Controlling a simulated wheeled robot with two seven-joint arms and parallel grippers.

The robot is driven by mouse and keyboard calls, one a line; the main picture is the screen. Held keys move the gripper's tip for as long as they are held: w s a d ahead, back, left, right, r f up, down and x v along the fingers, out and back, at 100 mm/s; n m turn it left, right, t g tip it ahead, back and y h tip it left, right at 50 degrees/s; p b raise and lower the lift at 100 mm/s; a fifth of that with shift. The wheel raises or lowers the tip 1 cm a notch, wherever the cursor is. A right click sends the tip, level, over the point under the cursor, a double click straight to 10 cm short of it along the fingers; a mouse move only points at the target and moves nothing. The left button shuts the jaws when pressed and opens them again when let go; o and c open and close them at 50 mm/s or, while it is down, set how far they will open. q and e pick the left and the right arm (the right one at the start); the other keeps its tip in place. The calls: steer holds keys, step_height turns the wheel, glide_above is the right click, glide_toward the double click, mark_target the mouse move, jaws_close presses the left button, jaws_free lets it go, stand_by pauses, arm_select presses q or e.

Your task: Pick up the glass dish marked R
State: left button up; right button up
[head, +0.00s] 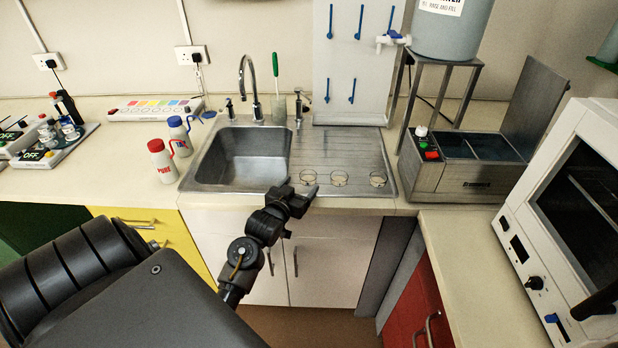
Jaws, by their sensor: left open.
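Three small round glass dishes stand in a row on the steel drainboard beside the sink: a left dish (308,176), a middle dish (339,179) and a right dish (378,180). Their marks are too small to read, so I cannot tell which one bears the R. My left gripper (301,186) is open at the drainboard's front edge, just in front of the left dish. Nothing shows between its fingers. It partly overlaps the view of the area near the left dish. My right gripper is not in view.
The steel sink (240,158) with its tap lies left of the drainboard (345,152). Red-capped (162,160) and blue-capped (180,137) bottles stand left of it. A water bath (465,165) and a white oven (565,210) stand to the right. A peg board (355,65) rises behind.

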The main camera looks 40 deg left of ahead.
mark_target(304, 181)
arm_select(q)
steer(key=shift+w+a, duration=0.15)
steer(key=shift+w, duration=0.1)
steer(key=shift+w+a+p, duration=0.15)
steer(key=shift+w+p, duration=0.15)
steer(key=shift+w, duration=0.05)
steer(key=x, duration=0.2)
steer(key=p+x, duration=0.1)
steer(key=x, duration=0.1)
steer(key=shift+f, duration=0.35)
steer(key=shift+w, duration=0.1)
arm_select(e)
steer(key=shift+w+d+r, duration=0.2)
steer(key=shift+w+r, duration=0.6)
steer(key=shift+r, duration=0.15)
arm_select(q)
steer(key=c, duration=1)
steer(key=shift+c, duration=0.2)
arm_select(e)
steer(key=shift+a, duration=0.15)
arm_select(q)
steer(key=shift+r, duration=0.1)
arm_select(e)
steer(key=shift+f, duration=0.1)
